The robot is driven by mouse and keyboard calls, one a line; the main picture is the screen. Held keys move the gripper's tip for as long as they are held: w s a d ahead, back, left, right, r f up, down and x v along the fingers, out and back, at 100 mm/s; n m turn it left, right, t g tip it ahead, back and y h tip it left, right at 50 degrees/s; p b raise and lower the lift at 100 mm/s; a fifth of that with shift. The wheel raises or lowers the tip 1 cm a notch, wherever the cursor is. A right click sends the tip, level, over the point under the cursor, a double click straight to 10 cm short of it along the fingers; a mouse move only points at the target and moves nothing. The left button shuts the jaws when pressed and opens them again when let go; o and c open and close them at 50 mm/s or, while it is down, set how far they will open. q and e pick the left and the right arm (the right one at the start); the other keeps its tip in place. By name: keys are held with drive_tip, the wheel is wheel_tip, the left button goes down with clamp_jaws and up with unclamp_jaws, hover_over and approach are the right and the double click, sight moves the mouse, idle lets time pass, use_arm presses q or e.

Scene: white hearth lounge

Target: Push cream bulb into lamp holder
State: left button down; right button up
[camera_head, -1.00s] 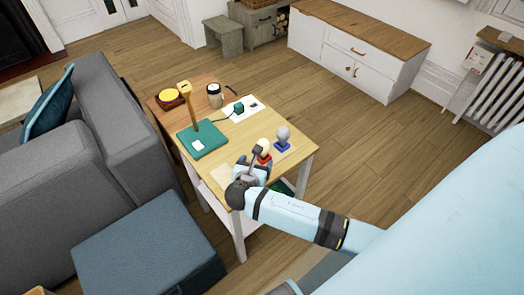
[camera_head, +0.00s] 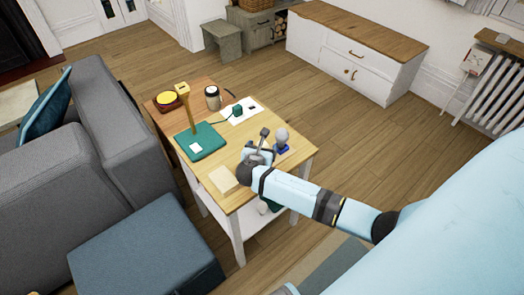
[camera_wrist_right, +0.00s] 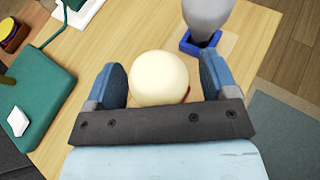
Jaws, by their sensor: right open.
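The cream bulb (camera_wrist_right: 158,77) shows in the right wrist view between the two fingers of my open right gripper (camera_wrist_right: 162,84). A bit of red shows beside its lower right edge; gaps to the fingers are hard to judge. In the head view my right gripper (camera_head: 259,155) is over the table's right front part and hides the bulb. The desk lamp has a teal base (camera_head: 200,142) and an upright yellow stem with a yellow head (camera_head: 183,89), which I take for the lamp holder. The teal base also shows in the wrist view (camera_wrist_right: 48,95). My left gripper is out of view.
A grey bulb (camera_head: 282,134) stands in a blue stand (camera_wrist_right: 187,41) just beyond my right gripper. A cup (camera_head: 213,98), a yellow-topped round item (camera_head: 167,97) and a green plug (camera_head: 237,111) are farther back.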

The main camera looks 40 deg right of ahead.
drive_tip(key=c, duration=1)
drive_tip(key=shift+r, duration=0.1)
